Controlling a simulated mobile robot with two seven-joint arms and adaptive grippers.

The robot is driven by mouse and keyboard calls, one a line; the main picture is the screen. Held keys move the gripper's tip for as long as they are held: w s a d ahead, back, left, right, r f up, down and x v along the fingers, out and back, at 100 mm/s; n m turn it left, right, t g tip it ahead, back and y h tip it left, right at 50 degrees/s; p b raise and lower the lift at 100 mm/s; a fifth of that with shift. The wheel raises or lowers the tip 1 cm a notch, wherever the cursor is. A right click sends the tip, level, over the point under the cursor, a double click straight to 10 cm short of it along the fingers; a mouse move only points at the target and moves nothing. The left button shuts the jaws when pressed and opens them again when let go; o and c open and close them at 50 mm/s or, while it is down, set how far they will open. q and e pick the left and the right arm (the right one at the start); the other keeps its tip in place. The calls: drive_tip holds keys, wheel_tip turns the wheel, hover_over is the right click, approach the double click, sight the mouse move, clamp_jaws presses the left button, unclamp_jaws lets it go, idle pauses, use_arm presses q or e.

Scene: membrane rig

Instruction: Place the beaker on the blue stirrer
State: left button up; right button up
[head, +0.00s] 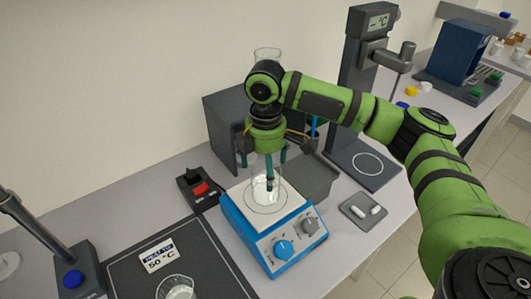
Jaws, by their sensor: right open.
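The blue stirrer (291,250) stands on the bench at the centre, with a white top plate and two knobs on its front. A clear glass beaker (260,193) stands upright on the white plate, within the ring marked there. My right gripper (264,167) points down over this beaker with its fingers spread. The fingers partly cover the beaker, and I cannot tell whether they touch it. Another glass vessel (179,291) stands on the dark mat and is cut off by the bottom edge. My left gripper is out of view.
The dark mat (205,262) carries a "HEAT TO 50 °C" label (159,255). A red-switched box (198,188) sits left of the stirrer. A small grey tray (352,215) with white pieces lies right. A tall grey instrument (362,75) stands behind; a rod stand (75,277) is at left.

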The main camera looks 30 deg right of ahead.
wheel_tip(320, 180, up, 7)
drive_tip(key=b, duration=0.1)
